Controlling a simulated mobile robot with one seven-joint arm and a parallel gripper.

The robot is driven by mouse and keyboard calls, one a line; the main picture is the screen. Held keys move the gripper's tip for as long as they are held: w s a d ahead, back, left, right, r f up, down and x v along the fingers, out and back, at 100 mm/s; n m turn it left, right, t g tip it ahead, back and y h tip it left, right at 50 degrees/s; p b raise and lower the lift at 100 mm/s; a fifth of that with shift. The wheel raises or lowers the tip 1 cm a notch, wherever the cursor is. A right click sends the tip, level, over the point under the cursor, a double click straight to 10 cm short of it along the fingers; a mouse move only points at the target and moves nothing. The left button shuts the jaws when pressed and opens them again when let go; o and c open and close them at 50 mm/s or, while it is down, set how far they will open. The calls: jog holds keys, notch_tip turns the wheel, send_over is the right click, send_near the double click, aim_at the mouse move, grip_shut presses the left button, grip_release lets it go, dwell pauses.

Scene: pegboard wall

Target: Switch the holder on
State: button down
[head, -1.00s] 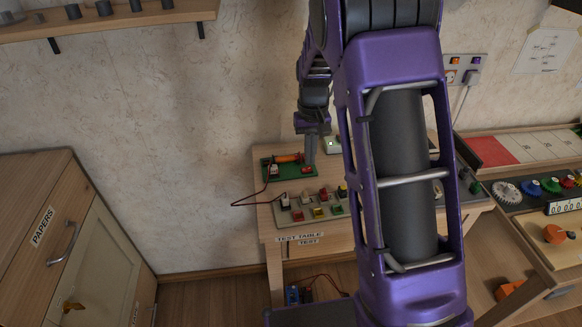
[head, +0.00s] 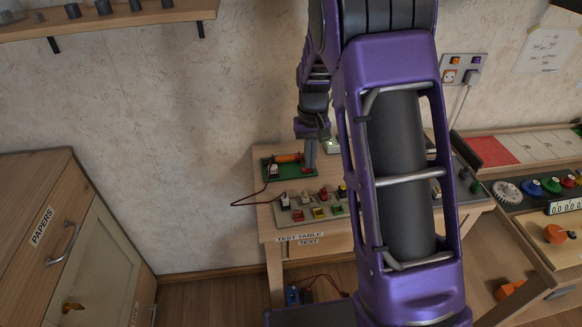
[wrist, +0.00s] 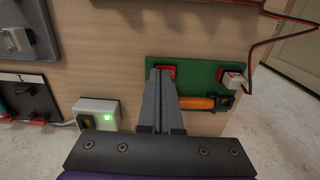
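The holder is a green board (head: 268,178) at the back left of the test table; it also shows in the wrist view (wrist: 204,73). It bears an orange cylinder (wrist: 197,103), a white-and-dark block (wrist: 233,82) with a red and black lead, and a small red switch (wrist: 167,70). My gripper (wrist: 163,76) has its two grey fingers together with nothing seen between them. Its tips are right at the red switch and partly cover it; I cannot tell whether they touch. In the head view my gripper (head: 309,168) comes down over the board's right end.
A white box with a lit green lamp (wrist: 97,113) stands beside the board. A grey board (head: 284,215) with several coloured parts lies in front on the test table (head: 268,234). A wall socket panel (head: 470,67) is at the back right.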

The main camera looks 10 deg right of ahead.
notch_tip(320, 180, up, 7)
jog(key=p, duration=0.5)
jog(key=shift+f, duration=0.1)
dwell(0.4)
dwell(0.3)
